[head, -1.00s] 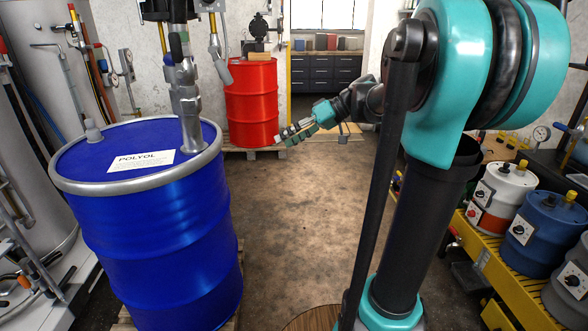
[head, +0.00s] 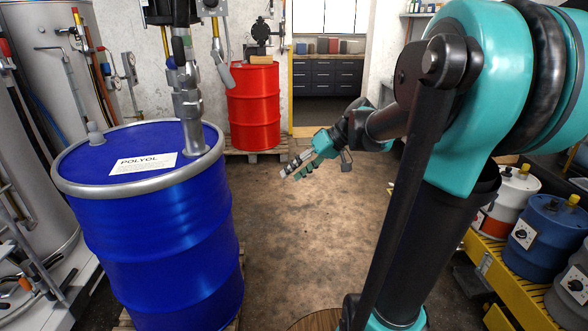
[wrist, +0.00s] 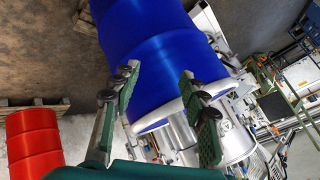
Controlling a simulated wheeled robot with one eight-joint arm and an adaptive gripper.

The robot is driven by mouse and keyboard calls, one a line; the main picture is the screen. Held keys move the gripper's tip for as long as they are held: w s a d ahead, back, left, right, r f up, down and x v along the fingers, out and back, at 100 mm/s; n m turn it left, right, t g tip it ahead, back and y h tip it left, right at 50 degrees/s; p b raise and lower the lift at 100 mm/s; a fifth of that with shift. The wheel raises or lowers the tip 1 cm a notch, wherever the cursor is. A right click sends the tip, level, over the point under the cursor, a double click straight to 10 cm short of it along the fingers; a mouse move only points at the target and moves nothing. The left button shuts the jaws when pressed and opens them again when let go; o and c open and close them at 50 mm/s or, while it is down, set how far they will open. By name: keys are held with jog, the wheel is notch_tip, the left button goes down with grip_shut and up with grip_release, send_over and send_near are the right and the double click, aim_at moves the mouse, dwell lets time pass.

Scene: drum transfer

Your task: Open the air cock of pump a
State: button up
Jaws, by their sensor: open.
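A blue drum marked POLYOL (head: 165,220) stands at the left in the head view and also fills the upper middle of the wrist view (wrist: 160,60). A grey metal pump tube (head: 188,105) stands upright in its top. I cannot tell which pump is pump a, and I cannot make out its air cock for certain. My gripper (head: 289,170) is in the air right of the blue drum, apart from it. In the wrist view its two green fingers (wrist: 160,84) are spread with nothing held between them; the drum shows beyond the gap.
A red drum (head: 254,108) on a pallet stands at the back. A hanging nozzle (head: 222,65) is between the drums. Small white and blue containers (head: 545,228) stand on a yellow rack (head: 500,275) at the right. The middle floor (head: 285,235) is clear.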

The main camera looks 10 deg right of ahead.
jog(key=shift+r, duration=0.1)
jog(key=c, duration=0.5)
jog(key=w+r+m, duration=0.1)
jog(key=r+m, duration=0.1)
jog(key=w+r+m+y, duration=0.1)
jog(key=r+m, duration=0.1)
jog(key=r, duration=0.1)
jog(key=w+r+m, duration=0.1)
jog(key=r+m, duration=0.1)
jog(key=shift+w+a+r, duration=0.25)
jog(key=shift+a+r, duration=0.05)
jog(key=shift+r, duration=0.05)
grip_shut()
jog(key=w+a+r+m+t+y, duration=0.1)
jog(key=w+r+m+y, duration=0.1)
jog(key=r+m, duration=0.9)
jog(key=w+r+m+y, duration=0.2)
jog(key=w+r+m, duration=0.1)
jog(key=r+m, duration=0.8)
jog(key=n, duration=0.2)
send_near(223, 70)
jog(key=w+a+f, duration=0.2)
jog(key=a+f, duration=0.1)
jog(key=a, duration=0.1)
jog(key=shift+w+a+f, duration=0.25)
jog(key=shift+a+f, duration=0.05)
jog(key=shift+f, duration=0.05)
